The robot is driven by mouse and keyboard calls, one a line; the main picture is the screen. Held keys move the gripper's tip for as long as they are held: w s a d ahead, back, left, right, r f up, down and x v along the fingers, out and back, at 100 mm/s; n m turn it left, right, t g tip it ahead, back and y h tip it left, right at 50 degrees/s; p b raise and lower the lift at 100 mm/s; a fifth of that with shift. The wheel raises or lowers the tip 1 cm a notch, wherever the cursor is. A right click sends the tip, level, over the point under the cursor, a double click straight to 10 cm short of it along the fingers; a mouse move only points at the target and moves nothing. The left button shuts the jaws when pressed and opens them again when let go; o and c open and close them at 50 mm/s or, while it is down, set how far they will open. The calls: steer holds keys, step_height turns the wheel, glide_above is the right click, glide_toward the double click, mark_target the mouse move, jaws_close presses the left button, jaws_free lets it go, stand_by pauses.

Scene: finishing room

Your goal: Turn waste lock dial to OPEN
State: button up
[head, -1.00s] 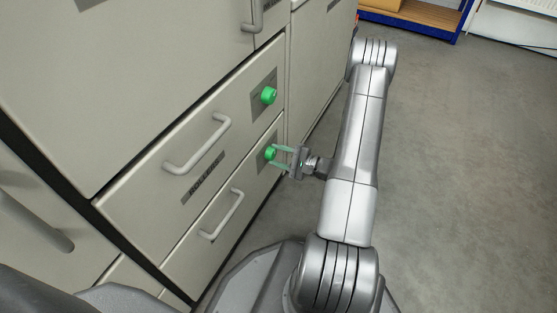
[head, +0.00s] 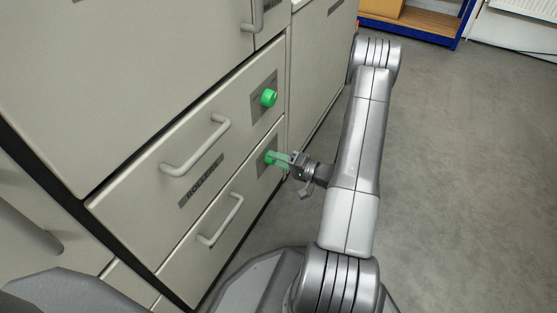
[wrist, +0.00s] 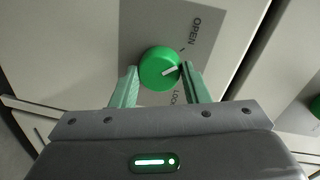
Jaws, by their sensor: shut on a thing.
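The green lock dial (head: 270,157) is on the lower drawer front in the head view. It fills the middle of the wrist view (wrist: 158,66). Its white mark points right and slightly up, between the word OPEN and the partly hidden LOCK lettering on the grey plate (wrist: 205,50). My gripper (head: 274,159) is shut on this dial, with one green finger on each side of it in the wrist view (wrist: 160,71). The fingers hide part of the plate. No waste label is readable.
A second green dial (head: 268,98) is on the drawer above, beside a handle (head: 196,146) and a label (head: 201,181) reading roughly ROLLER. The lower drawer has its own handle (head: 221,221). Both drawers look shut. Open grey floor (head: 460,170) lies to the right.

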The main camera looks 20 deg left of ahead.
steer(key=shift+n, duration=0.6)
steer(key=o, duration=1)
steer(key=shift+c, duration=0.2)
steer(key=s+d+r+p, duration=0.1)
steer(key=d+p, duration=0.2)
steer(key=d, duration=1)
steer(key=shift+s+d, duration=0.2)
steer(key=shift+d, duration=0.15)
steer(key=shift+r, duration=0.1)
steer(key=w+a+f+b, duration=0.1)
steer(key=a+b, duration=0.2)
steer(key=a, duration=1)
steer(key=shift+w+a, duration=0.2)
steer(key=shift+a, duration=0.15)
steer(key=shift+f, duration=0.1)
